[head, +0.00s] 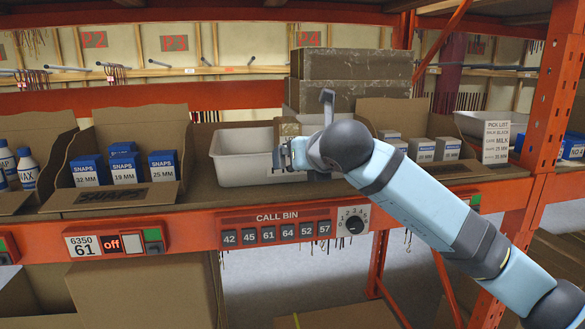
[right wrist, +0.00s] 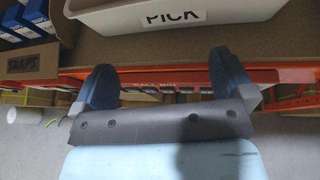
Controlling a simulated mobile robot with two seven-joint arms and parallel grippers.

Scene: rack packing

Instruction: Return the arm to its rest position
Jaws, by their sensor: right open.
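My right arm comes in from the lower right in the head view. Its gripper (head: 290,155) is at the front of the white bin on the shelf, partly hidden by my own wrist. In the right wrist view the two dark fingers of my right gripper (right wrist: 165,82) are spread apart with nothing between them. The white bin (head: 228,160) stands on the shelf and shows its PICK label at the top of the right wrist view (right wrist: 175,18). My left gripper does not show.
A cardboard box of blue SNAPS boxes (head: 122,168) stands left of the bin. A box of MILK cartons (head: 421,150) stands to the right. An orange shelf beam (head: 200,232) with a CALL BIN panel runs below. An orange upright (head: 548,100) stands at the right.

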